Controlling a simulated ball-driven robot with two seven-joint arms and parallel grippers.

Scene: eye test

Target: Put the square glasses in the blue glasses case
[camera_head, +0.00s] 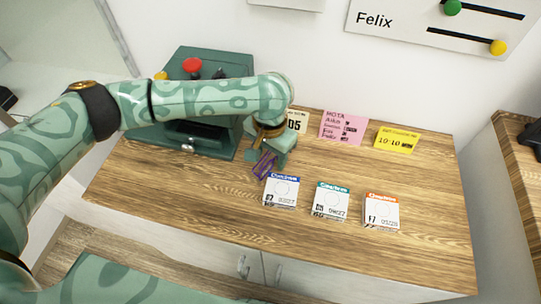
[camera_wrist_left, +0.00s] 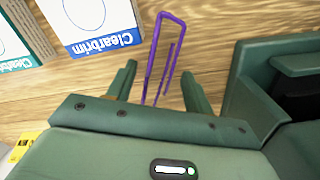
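A thin purple rectangular outline (camera_head: 264,166), seemingly the square glasses, is on the wooden counter below my left gripper (camera_head: 272,160). In the left wrist view the purple outline (camera_wrist_left: 174,15) reaches in between the two fingers of my left gripper (camera_wrist_left: 159,72). The fingers are apart, with a gap on each side of the purple frame. Its near end is hidden behind the gripper body. My right gripper is not in view.
White packs with a teal band (camera_head: 331,202) and an orange band (camera_head: 382,211) stand right of the blue-banded one. A dark green machine (camera_head: 215,140) with a red knob stands at the left. Pink (camera_head: 343,128) and yellow (camera_head: 397,140) notes are behind. The counter's right side is clear.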

